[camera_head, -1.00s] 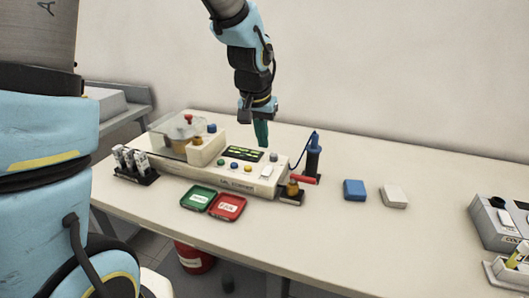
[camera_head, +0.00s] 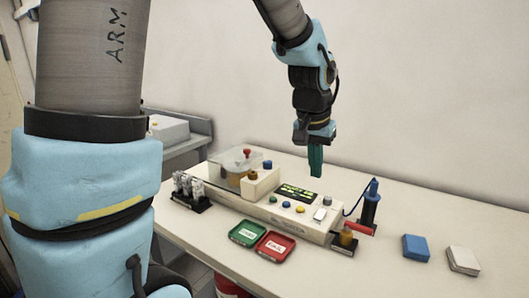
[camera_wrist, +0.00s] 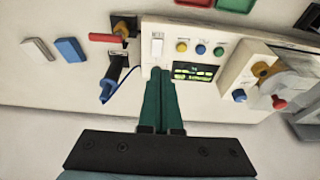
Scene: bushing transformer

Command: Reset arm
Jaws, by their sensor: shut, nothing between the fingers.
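My gripper (camera_head: 316,160) points down above the back of the white test device (camera_head: 250,207), with its green fingers together and nothing between them. In the wrist view my gripper (camera_wrist: 160,90) shows its closed fingers reaching toward the device's display (camera_wrist: 194,71). The fingertips look apart from the device in the head view. My arm hangs from the upper middle of the head view, with another large arm section at the left.
Green (camera_head: 247,233) and red (camera_head: 274,247) trays lie in front of the device. A blue probe (camera_head: 370,203) stands at its right end. Blue (camera_head: 416,248) and white (camera_head: 463,261) blocks lie further right. A vial rack (camera_head: 189,193) is at the left.

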